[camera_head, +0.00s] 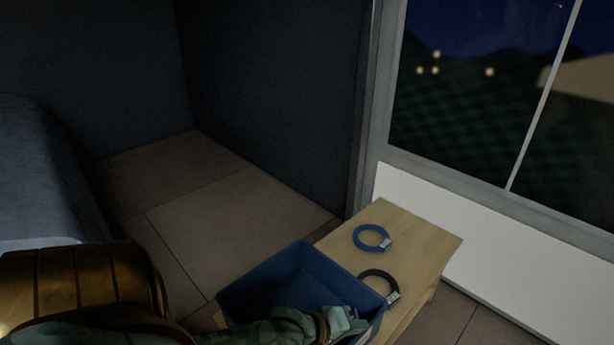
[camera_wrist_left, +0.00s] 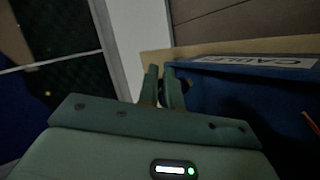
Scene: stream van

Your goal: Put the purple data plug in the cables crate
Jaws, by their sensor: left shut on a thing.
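The blue cables crate (camera_head: 262,285) stands at the near end of a wooden bench. Its white label reading CABLES shows upside down on the rim in the left wrist view (camera_wrist_left: 262,62). My left gripper (camera_head: 350,318) is over the crate's near right part, low by the rim. It is shut on the purple data plug (camera_head: 353,312), of which only a small purple bit shows between the fingers. In the left wrist view the fingers (camera_wrist_left: 162,88) are close together beside the crate's wall, and the plug is hard to make out. My right gripper is in neither view.
On the wooden bench (camera_head: 415,232) lie a blue cable coil (camera_head: 371,230) and a black cable coil (camera_head: 393,276), right of the crate. A window wall is behind the bench. Open tiled floor (camera_head: 230,215) lies left of the bench, with a grey bed-like block (camera_head: 40,170) far left.

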